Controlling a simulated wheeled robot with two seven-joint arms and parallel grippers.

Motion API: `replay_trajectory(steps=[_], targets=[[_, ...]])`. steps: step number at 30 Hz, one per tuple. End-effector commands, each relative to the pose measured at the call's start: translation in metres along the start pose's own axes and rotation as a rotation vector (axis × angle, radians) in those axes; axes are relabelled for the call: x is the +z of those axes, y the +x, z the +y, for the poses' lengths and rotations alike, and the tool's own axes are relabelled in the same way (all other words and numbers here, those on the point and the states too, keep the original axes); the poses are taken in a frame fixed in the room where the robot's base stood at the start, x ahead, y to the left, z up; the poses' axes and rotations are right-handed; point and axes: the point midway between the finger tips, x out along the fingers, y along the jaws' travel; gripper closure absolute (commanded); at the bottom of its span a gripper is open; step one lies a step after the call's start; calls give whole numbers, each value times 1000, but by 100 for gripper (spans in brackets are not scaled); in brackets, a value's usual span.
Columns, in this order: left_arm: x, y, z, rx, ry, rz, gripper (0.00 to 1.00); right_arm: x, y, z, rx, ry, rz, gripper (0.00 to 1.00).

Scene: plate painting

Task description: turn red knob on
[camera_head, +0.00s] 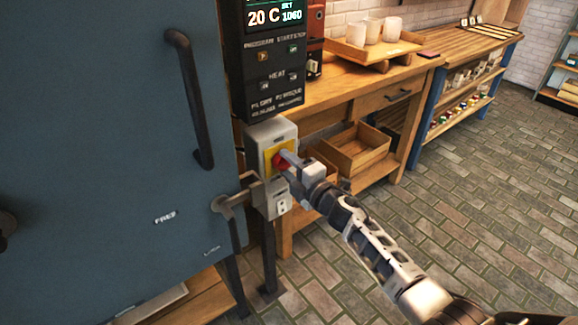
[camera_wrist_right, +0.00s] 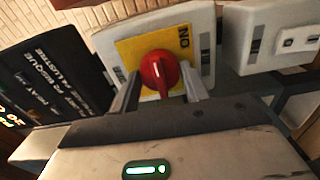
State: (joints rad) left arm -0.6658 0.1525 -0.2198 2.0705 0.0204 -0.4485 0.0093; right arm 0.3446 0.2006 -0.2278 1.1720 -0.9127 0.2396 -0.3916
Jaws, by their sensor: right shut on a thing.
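The red knob (camera_wrist_right: 160,72) sits on a yellow plate (camera_wrist_right: 128,50) on a pale switch box (camera_head: 259,132). In the head view the red knob (camera_head: 281,160) is partly hidden by my right gripper (camera_head: 287,160). In the wrist view the fingers of my right gripper (camera_wrist_right: 160,92) stand on both sides of the knob, and the gripper is shut on it. The knob's handle points down toward the gripper in that view. The letters "NO" show, turned, on the yellow plate. My left gripper is not in view.
A large blue kiln door (camera_head: 110,150) with a dark handle (camera_head: 190,100) is on the left. A black control panel (camera_head: 271,60) reading "20 C" is above the box. A wooden table (camera_head: 345,92) stands behind. The brick floor (camera_head: 480,190) at right is clear.

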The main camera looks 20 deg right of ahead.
Motion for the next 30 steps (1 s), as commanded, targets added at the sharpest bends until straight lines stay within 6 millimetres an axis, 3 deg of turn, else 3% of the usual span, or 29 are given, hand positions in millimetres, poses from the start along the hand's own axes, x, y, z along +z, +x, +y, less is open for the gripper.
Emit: replay_trajectory(steps=[5, 6, 8, 20, 23, 30], targets=[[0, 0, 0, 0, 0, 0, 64, 0, 0, -1, -2, 5, 0, 77], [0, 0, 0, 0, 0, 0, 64, 0, 0, -1, -2, 5, 0, 49], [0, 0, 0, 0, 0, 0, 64, 0, 0, -1, -2, 4, 0, 33], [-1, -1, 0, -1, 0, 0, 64, 0, -8, -1, -2, 1, 0, 33], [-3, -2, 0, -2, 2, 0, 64, 0, -23, 0, -2, 1, 0, 33], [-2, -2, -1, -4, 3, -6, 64, 0, -80, -2, -5, 2, 1, 33]])
